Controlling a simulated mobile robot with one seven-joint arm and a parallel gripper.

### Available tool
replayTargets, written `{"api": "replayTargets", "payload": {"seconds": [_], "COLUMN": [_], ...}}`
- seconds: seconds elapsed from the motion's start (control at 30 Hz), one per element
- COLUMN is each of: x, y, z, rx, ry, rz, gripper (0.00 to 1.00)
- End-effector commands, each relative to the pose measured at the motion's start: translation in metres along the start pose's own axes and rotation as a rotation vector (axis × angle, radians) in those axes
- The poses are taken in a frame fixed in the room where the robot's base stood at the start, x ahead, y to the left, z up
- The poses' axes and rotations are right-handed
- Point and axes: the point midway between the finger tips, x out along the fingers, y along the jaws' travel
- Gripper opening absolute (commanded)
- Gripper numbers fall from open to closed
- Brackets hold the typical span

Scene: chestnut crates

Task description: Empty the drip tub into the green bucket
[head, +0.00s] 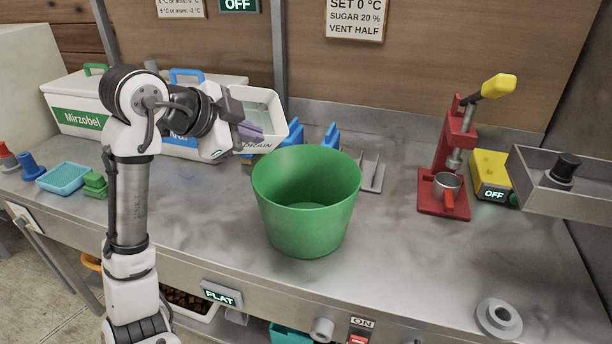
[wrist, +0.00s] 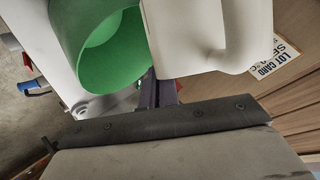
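The drip tub (head: 268,104) is a pale, squarish tub marked DRAIN, held tilted with its open side partly facing the head camera. It appears behind and left of the rim of the green bucket (head: 306,215), which stands upright on the steel bench. My gripper (head: 250,133) is shut on the tub, its purplish fingers against the tub's wall. The wrist view shows the tub's pale outside (wrist: 205,35) next to the bucket (wrist: 100,50), with the fingers (wrist: 157,93) partly hidden. I see no liquid pouring. I cannot tell whether liquid lies in the tub or bucket.
White lidded boxes (head: 75,112) stand at the back left, near a blue tray (head: 63,177). Blue holders (head: 291,133) and a grey rack (head: 371,172) are behind the bucket. A red press (head: 444,190) stands right.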

Motion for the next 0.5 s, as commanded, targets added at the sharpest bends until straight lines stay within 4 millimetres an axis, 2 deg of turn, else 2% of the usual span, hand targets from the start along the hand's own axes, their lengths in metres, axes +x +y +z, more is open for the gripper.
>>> {"api": "replayTargets", "payload": {"seconds": [0.5], "x": [0.0043], "y": [0.0069], "z": [-0.0002], "rx": [0.058], "ry": [-0.035], "rz": [-0.023], "gripper": [0.00]}}
